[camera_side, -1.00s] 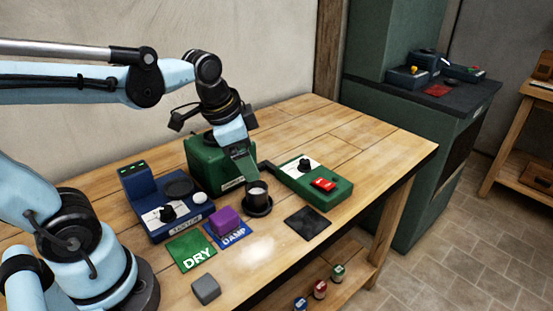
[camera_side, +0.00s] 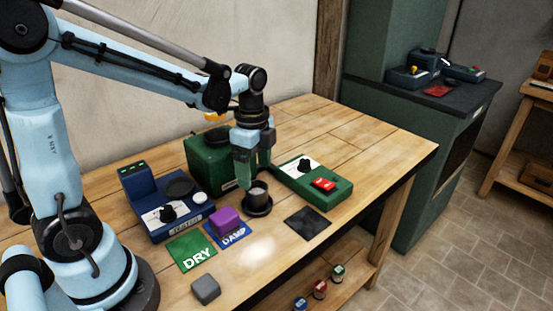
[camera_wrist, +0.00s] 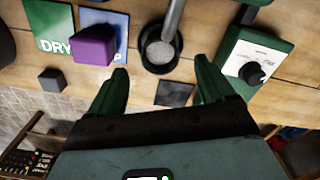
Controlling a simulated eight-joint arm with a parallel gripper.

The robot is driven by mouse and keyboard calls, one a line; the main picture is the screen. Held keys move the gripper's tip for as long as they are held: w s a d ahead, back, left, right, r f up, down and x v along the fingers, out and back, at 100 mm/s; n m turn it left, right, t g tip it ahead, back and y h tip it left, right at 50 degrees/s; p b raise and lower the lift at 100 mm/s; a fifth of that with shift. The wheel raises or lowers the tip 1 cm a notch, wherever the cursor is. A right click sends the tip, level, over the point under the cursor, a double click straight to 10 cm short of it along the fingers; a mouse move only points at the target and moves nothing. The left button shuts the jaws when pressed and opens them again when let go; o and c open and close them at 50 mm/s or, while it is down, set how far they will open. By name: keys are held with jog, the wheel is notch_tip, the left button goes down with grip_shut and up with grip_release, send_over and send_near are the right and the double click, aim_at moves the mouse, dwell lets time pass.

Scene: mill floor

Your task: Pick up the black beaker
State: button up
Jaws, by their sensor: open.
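The black beaker (camera_side: 258,199) stands upright on a round dark base on the bench, in front of the green machine (camera_side: 208,160). Pale grey material shows inside it. In the wrist view the beaker (camera_wrist: 147,44) is ahead, between the lines of the fingers, and a grey rod or spout reaches over its mouth. My gripper (camera_side: 254,170) points down close above and behind the beaker, beside the green machine. Its green fingers are apart and empty, as the wrist view of my gripper (camera_wrist: 161,68) also shows. I cannot tell whether a finger touches the rim.
A green control box (camera_side: 320,193) stands close on the right. A blue dial unit (camera_side: 172,222) stands left. A purple block (camera_side: 225,219) sits on the blue DAMP card, beside the green DRY card (camera_side: 190,254). A grey cube (camera_side: 205,290) and dark tile (camera_side: 308,222) lie in front.

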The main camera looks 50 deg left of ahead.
aim_at(257, 188)
jog(key=shift+d+f, duration=0.15)
jog(key=shift+f, duration=3)
jog(key=c, duration=1.1)
